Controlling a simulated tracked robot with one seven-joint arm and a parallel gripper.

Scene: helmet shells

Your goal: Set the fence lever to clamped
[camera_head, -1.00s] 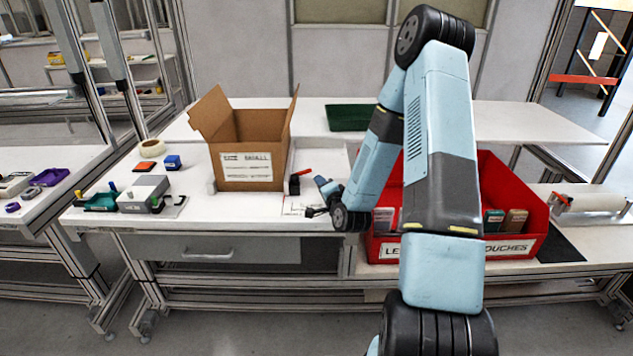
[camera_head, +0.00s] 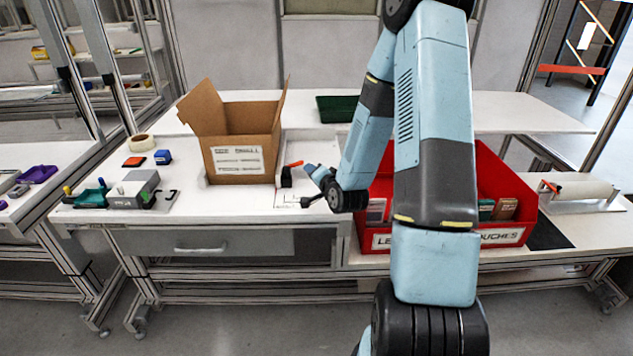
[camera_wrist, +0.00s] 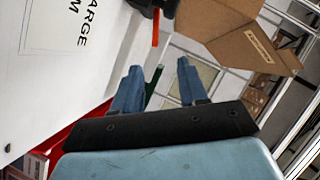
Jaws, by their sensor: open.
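The fence lever (camera_head: 294,164) is an orange-red handle on a black block (camera_head: 286,178), just right of the cardboard box. In the wrist view the lever (camera_wrist: 156,28) hangs down from the black block at the top edge. Its handle stands out from the block; I cannot tell which setting this is. My gripper (camera_wrist: 160,68) is open and empty, its two blue fingers apart and pointing towards the lever, which shows beyond them, roughly between the fingertips. In the head view my gripper is small and close to the right of the lever, with no clear contact.
The open cardboard box (camera_head: 238,160) stands just left of the lever. A red bin (camera_head: 505,236) is at the right, partly behind my arm. A printed white card (camera_wrist: 58,30) lies on the bench. A green tray (camera_head: 338,108) is behind. The bench front near the drawer is clear.

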